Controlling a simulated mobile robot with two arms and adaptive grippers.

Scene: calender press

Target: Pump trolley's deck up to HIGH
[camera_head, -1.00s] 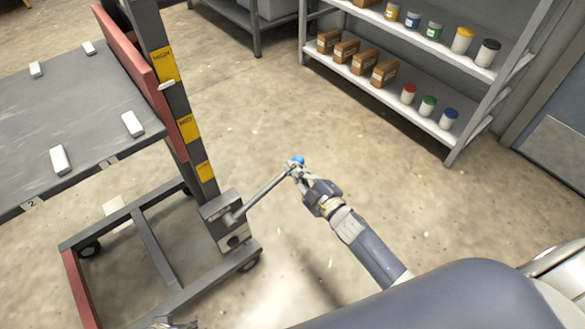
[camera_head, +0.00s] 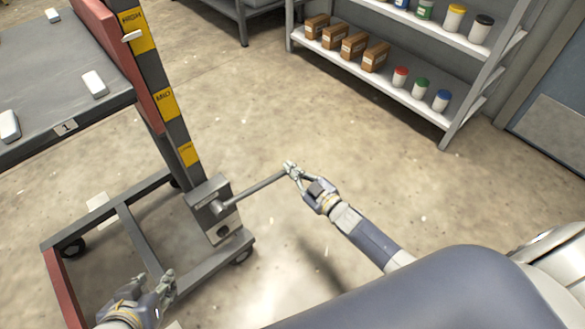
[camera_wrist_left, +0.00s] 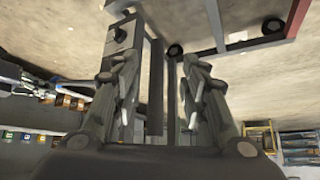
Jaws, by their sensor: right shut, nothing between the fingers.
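The trolley's grey deck (camera_head: 70,95) sits high on its mast. A white pointer (camera_head: 131,36) by the red back plate lies at the lower part of the yellow HIGH label (camera_head: 137,20). The MID label (camera_head: 165,101) and LOW label (camera_head: 187,153) are below it. The pump lever (camera_head: 255,187) slants up to the right from the grey pump box (camera_head: 212,208). My right gripper (camera_head: 291,171) is shut at the lever's outer end, covering its tip. My left gripper (camera_head: 156,284) is open and empty near the trolley base; its spread fingers also show in the left wrist view (camera_wrist_left: 160,100).
White blocks (camera_head: 95,83) lie on the deck. A shelf rack (camera_head: 430,112) with brown boxes and lidded jars stands at the back right. The concrete floor between trolley and rack is clear. The trolley's base frame (camera_head: 138,240) stands on casters.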

